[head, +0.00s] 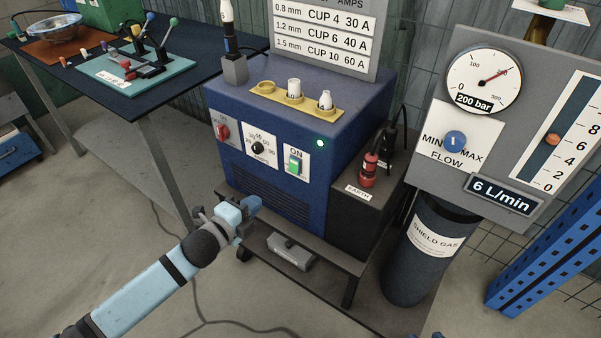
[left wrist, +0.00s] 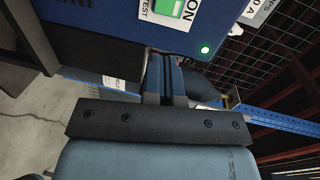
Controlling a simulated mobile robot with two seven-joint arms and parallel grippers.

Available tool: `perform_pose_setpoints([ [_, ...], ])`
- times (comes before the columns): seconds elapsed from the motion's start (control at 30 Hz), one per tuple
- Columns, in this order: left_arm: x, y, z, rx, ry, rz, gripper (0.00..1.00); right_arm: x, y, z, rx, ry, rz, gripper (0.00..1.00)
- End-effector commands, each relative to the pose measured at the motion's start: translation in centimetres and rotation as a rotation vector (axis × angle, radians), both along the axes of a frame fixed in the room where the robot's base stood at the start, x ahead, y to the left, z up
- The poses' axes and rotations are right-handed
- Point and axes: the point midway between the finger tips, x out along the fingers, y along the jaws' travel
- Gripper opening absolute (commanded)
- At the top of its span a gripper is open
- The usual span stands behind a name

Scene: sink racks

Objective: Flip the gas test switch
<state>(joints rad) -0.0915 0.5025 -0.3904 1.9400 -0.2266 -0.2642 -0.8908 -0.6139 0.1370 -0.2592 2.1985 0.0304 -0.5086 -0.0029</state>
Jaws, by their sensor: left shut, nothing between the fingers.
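The gas test switch (head: 293,164) is a green rocker on a white plate at the right of the blue welder's front panel. Its plate reads ON above it. It also shows at the top edge of the left wrist view (left wrist: 168,8), with TEST printed beside it. A green lamp (head: 320,143) glows to its right. My left gripper (head: 251,204) is shut and empty, in front of the welder and below and left of the switch, apart from it. Its closed fingers (left wrist: 165,75) show in the left wrist view. My right gripper is in neither view.
The same panel holds a red switch (head: 222,131) and a black dial (head: 258,147). The flow gauge board (head: 520,120) and gas bottle (head: 425,260) stand to the right. A dark workbench (head: 120,92) is at the left. Open floor lies in front of the cart.

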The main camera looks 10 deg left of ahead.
Motion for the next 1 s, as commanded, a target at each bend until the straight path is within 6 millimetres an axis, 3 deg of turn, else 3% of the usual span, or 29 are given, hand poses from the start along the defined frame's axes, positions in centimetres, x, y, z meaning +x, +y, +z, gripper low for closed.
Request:
perform_pose_setpoints([
  [0.57, 1.1, -0.2, -0.2, 0.022, -0.015, -0.005, 0.0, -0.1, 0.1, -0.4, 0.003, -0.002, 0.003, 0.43],
  [1.0, 9.2, -3.1, -1.4, 0.02, -0.017, -0.003, 0.0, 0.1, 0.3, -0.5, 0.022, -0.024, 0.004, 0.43],
])
